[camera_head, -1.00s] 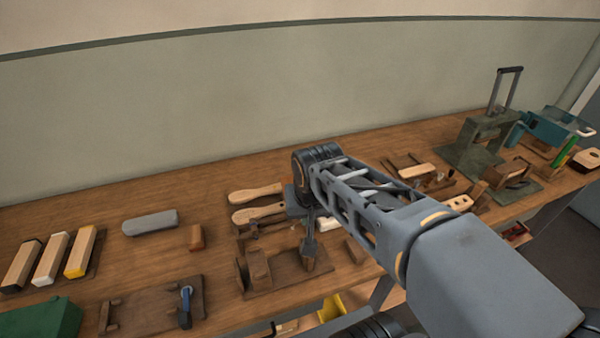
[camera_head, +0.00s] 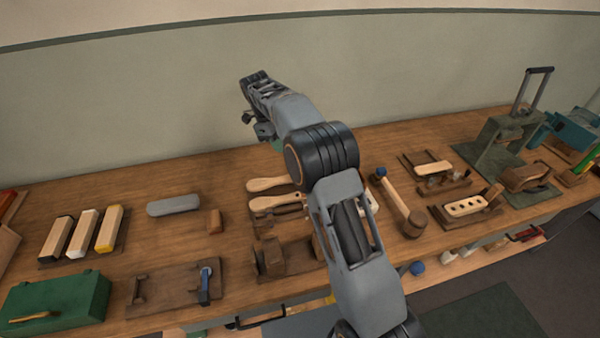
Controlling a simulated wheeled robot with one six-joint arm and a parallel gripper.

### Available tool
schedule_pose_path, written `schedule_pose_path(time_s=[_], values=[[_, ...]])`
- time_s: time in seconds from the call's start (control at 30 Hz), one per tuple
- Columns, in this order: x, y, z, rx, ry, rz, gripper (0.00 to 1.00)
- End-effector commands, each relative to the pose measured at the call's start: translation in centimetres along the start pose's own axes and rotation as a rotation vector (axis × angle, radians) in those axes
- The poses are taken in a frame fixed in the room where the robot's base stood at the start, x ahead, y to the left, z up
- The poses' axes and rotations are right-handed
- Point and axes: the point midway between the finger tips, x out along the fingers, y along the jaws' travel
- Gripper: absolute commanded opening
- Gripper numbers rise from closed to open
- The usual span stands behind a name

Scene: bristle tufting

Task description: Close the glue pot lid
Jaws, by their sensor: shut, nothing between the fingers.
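I cannot make out a glue pot or its lid for certain in the head view. A small whitish thing (camera_head: 373,203) shows just right of my arm, partly hidden by it, and I cannot tell what it is. My gripper (camera_head: 264,131) is raised high above the back of the bench, in front of the wall. It is small and partly covered by my forearm. It is shut and empty, apart from everything on the bench.
The wooden bench (camera_head: 185,245) holds a green box (camera_head: 62,298) at front left, wood-handled tools (camera_head: 275,203) at mid bench, a mallet (camera_head: 402,203), a drilled block (camera_head: 466,207) and a tall-handled press (camera_head: 500,140) at right. Bare bench lies around the grey bar (camera_head: 173,205).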

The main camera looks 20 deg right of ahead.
Motion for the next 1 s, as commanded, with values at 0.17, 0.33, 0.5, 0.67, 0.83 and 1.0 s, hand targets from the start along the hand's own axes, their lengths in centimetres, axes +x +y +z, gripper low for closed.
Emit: schedule_pose_path(time_s=[0.17, 0.33, 0.5, 0.67, 0.83, 1.0], values=[[2.6, 0.0, 0.0, 0.01, 0.005, 0.003, 0.0], [5.8, 0.0, 0.0, 0.009, 0.005, 0.002, 0.0], [8.9, 0.0, 0.0, 0.007, 0.004, 0.002, 0.0], [10.0, 0.0, -1.6, 0.01, 0.002, 0.001, 0.0], [10.8, 0.0, -2.9, 0.009, 0.001, 0.001, 0.0], [11.2, 0.0, -3.5, 0.008, 0.001, 0.0, 0.0]])
